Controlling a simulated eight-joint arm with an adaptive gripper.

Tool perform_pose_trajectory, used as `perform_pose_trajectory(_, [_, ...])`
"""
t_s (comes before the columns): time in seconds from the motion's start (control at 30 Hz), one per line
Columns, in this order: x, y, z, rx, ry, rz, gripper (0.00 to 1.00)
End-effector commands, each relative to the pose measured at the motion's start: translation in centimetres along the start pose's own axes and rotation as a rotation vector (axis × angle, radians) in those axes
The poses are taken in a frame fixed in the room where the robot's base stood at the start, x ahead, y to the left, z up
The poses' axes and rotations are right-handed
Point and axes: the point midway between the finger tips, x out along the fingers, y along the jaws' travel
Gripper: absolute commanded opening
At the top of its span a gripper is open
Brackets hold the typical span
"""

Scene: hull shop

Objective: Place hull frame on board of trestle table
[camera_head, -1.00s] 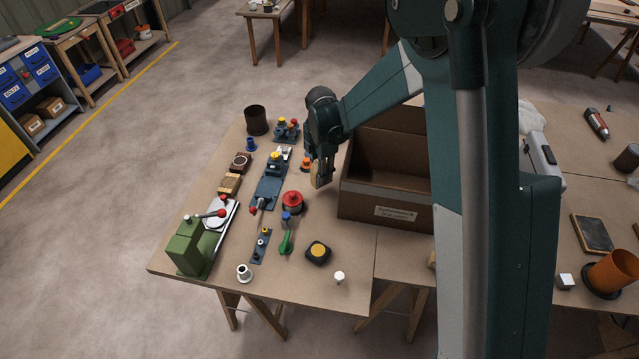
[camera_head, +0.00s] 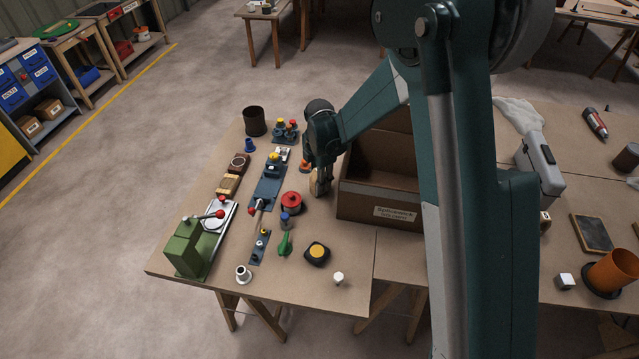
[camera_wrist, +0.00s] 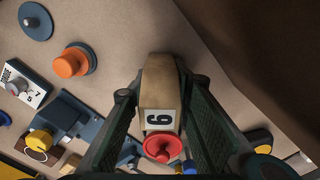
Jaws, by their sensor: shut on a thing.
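The hull frame (camera_wrist: 160,82) is a pale wooden block with a tapered end and a white number label. It sits between the two fingers of my gripper (camera_wrist: 161,92), which is shut on it. In the head view my gripper (camera_head: 320,178) points down, with the hull frame (camera_head: 318,186) at its tips, just left of the cardboard box. The frame is low over the board (camera_head: 335,240) of the trestle table; I cannot tell whether it touches the board.
The open cardboard box (camera_head: 380,208) stands close on the right. A red round part (camera_head: 291,202), an orange knob (camera_wrist: 72,63) and a blue-grey fixture (camera_head: 267,187) lie nearby. A green press (camera_head: 190,245) stands at the left edge. Bare board lies in front of the box.

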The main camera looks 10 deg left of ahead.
Motion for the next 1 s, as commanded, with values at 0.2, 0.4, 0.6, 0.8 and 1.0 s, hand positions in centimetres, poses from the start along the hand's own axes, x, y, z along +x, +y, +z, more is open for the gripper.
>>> perform_pose_trajectory(0.2, [0.2, 0.0, 0.0, 0.000, 0.000, 0.000, 0.08])
perform_pose_trajectory(0.4, [0.3, 0.0, 0.0, 0.000, 0.000, 0.000, 0.36])
perform_pose_trajectory(0.6, [0.3, 0.0, 0.0, 0.000, 0.000, 0.000, 0.36])
perform_pose_trajectory(0.8, [0.2, 0.0, 0.0, 0.000, 0.000, 0.000, 0.36])
perform_pose_trajectory(1.0, [-0.7, -0.1, 0.0, 0.000, 0.000, 0.000, 0.36])
